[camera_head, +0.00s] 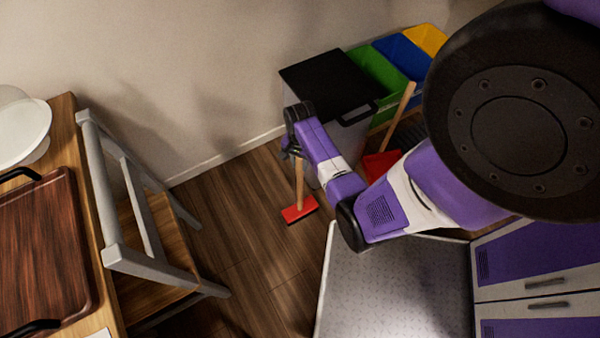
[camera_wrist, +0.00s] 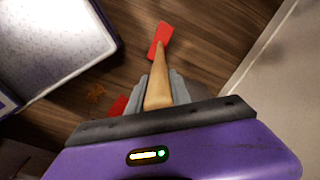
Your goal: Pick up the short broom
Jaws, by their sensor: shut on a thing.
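The short broom has a wooden handle (camera_head: 299,182) and a red head (camera_head: 300,209). In the head view it hangs or stands nearly upright below my gripper (camera_head: 290,148), with its head at or close to the floor; I cannot tell if it touches. In the wrist view my gripper (camera_wrist: 157,98) is shut on the wooden handle (camera_wrist: 158,80), and the red head (camera_wrist: 161,38) shows beyond it. The fingertips are partly hidden by the handle and the wrist. The top of the handle is hidden in the head view.
A grey bin with a black lid (camera_head: 325,80) stands by the wall, beside green, blue and yellow bins (camera_head: 400,55). A red dustpan (camera_head: 380,163) with a wooden handle is right of my arm. A chair (camera_head: 140,220) and table (camera_head: 65,110) stand left. Floor (camera_head: 225,225) between is clear.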

